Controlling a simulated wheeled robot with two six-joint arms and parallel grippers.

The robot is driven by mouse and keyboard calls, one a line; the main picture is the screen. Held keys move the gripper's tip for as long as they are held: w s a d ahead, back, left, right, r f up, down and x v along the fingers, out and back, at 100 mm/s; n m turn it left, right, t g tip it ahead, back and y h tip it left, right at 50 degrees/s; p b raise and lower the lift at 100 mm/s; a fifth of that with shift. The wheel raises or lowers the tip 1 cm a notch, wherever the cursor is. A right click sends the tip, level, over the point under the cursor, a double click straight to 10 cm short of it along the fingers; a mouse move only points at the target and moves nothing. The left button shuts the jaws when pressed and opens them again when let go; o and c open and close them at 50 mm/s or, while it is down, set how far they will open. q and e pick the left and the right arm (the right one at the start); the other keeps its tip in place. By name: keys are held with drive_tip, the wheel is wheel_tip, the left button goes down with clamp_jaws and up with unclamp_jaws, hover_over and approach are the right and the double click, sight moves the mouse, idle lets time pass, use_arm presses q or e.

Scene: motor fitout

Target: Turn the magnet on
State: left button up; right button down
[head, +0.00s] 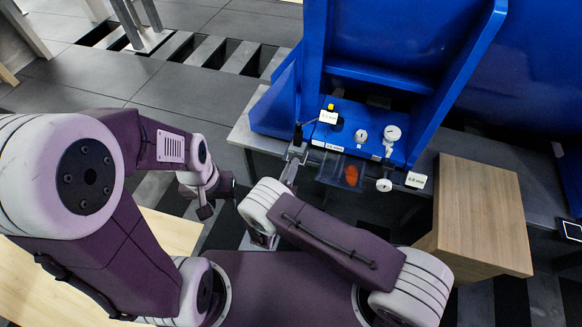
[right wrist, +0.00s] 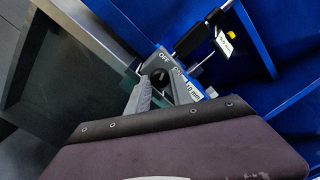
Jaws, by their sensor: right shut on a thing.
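The magnet is a small grey block (right wrist: 188,92) at the edge of the blue fixture, with a black round knob (right wrist: 160,77) and partly readable lettering like "OFF" beside it. In the head view the block (head: 297,151) is small, below a black cylinder. My right gripper (right wrist: 160,88) has a finger on either side of the knob and is shut on it. In the head view this gripper (head: 290,172) is small at the block. The knob's exact setting is too small to tell. My left gripper (head: 207,211) hangs away from the fixture, at left; its fingers are unclear.
The blue fixture (head: 285,105) has tall walls and holds several gauges, with white tags nearby. A black cylinder (right wrist: 191,40) and a tag (right wrist: 225,43) rise near the block. A wooden box (head: 480,215) stands at right. Open floor lies at left.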

drive_tip(key=shift+n, duration=1.3)
drive_tip(key=c, duration=1.1)
unclamp_jaws()
